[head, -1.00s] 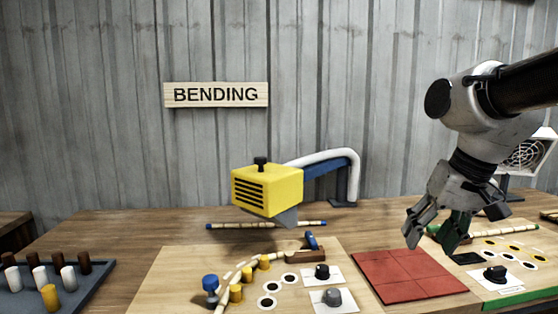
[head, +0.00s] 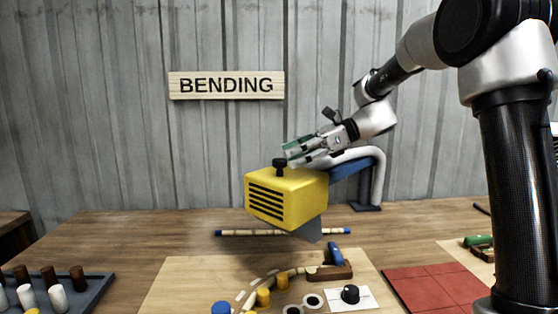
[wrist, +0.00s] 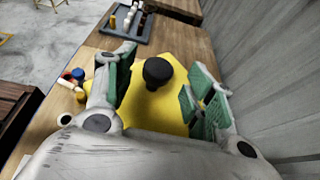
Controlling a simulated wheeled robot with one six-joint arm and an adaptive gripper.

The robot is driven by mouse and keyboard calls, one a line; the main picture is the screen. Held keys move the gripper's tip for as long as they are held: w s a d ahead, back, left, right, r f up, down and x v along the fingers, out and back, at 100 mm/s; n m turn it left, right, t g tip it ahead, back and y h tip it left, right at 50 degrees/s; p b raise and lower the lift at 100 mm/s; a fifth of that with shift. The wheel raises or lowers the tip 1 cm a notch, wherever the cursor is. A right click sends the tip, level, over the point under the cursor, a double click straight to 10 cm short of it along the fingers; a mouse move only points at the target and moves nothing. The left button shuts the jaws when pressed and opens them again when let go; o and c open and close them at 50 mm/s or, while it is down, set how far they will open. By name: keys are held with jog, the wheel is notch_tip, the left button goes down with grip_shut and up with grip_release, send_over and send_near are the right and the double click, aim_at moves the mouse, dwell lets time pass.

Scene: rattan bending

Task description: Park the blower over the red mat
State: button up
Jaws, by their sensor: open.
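The blower is a yellow box (head: 287,197) with dark vent slots and a black knob (head: 281,167) on top. It hangs on a blue and white arm (head: 362,172) above the middle of the bench. My gripper (head: 290,156) is open at the knob, its fingers just right of and above it in the head view. In the wrist view the knob (wrist: 157,72) stands between the green-padded fingers, apart from both. The red mat (head: 435,286) lies flat on the bench to the right of the blower, partly cut off by my arm.
A board (head: 190,280) below the blower holds a curved rattan strip, yellow pegs (head: 264,297) and a black knob on a white plate (head: 349,296). A straight rattan pole (head: 262,232) lies behind. A tray of pegs (head: 92,291) stands at left.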

aim_at(282, 159)
jog(key=x, duration=0.4)
jog(key=shift+a+f, duration=0.1)
jog(key=shift+a, duration=0.05)
grip_shut()
jog(key=shift+s, duration=0.1)
